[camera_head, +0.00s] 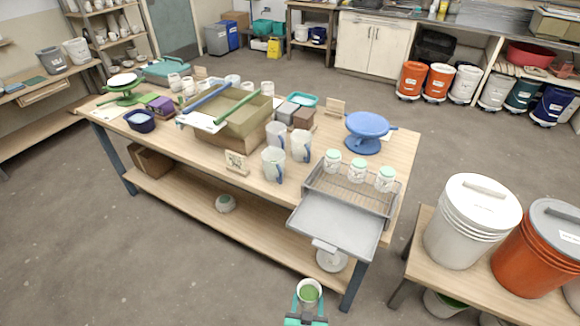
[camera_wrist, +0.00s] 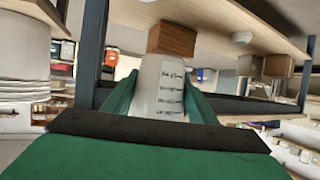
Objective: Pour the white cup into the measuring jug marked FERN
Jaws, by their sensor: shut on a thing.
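My gripper (camera_head: 308,306) is at the bottom of the head view, in front of the workbench, shut on a white cup (camera_head: 310,290) with green contents. The cup looks about upright in the head view. In the wrist view the cup (camera_wrist: 158,85) stands between my green fingers and shows dark writing and scale lines. Three whitish jugs with bluish patches stand on the workbench: a front one (camera_head: 273,164), a right one (camera_head: 301,146) and a back one (camera_head: 277,134). No name on them is readable, so I cannot tell which is FERN.
The workbench (camera_head: 160,138) has a small picture card (camera_head: 237,163), a wire basket (camera_head: 350,190) with white jars, a grey tray (camera_head: 335,222) at its front edge and a blue turntable (camera_head: 367,128). A low table at right holds a white bucket (camera_head: 470,225) and an orange bucket (camera_head: 540,252).

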